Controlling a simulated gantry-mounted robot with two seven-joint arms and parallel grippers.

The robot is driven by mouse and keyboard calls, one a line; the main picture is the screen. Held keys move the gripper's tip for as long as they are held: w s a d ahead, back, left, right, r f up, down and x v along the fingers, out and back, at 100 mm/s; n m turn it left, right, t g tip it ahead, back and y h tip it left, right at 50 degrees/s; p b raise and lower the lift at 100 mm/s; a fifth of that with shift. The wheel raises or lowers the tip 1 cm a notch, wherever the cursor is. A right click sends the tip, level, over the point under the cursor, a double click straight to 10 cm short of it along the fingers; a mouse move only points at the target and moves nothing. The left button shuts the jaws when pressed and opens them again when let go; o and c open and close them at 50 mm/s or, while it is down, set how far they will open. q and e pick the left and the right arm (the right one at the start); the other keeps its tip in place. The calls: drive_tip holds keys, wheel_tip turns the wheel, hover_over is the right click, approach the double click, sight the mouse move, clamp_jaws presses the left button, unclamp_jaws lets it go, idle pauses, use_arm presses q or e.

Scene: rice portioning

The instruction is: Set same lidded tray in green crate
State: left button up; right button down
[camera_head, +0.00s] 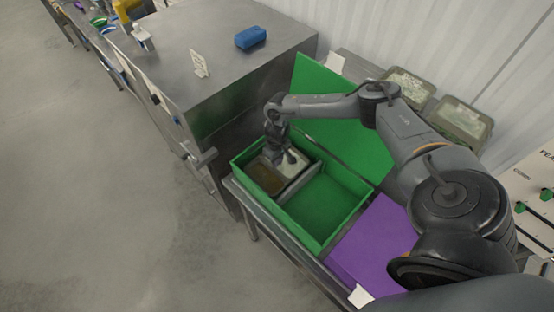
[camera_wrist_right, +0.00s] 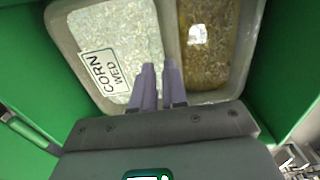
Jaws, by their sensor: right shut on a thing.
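The lidded tray (camera_head: 266,179) is in the left compartment of the green crate (camera_head: 322,247). In the right wrist view the tray (camera_wrist_right: 182,8) has a clear lid over a pale white section and a brown section, with a label reading "CORN WED" on the white side. My right gripper (camera_head: 281,158) reaches down into the crate over the tray. In the right wrist view its fingers (camera_wrist_right: 160,85) are close together at the tray's middle, shut on the tray. Whether the tray touches the crate floor is hard to tell. My left gripper is not in view.
A divider splits the crate; its right compartment (camera_head: 322,205) is empty. The green lid (camera_head: 335,115) stands open behind. A purple box (camera_head: 375,245) is at right. Other lidded trays (camera_head: 461,119) sit at the back right. A steel cabinet (camera_head: 215,50) with a blue item (camera_head: 250,38) stands at left.

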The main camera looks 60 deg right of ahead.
idle(0.4)
drive_tip(key=c, duration=0.6)
unclamp_jaws()
drive_tip(key=shift+r+p, duration=0.25)
drive_tip(key=shift+p, duration=0.05)
wheel_tip(320, 180, up, 5)
drive_tip(key=p, duration=0.5)
drive_tip(key=shift+f, duration=0.2)
drive_tip(key=shift+r+p, duration=1.45)
drive_tip(key=shift+p, duration=0.3)
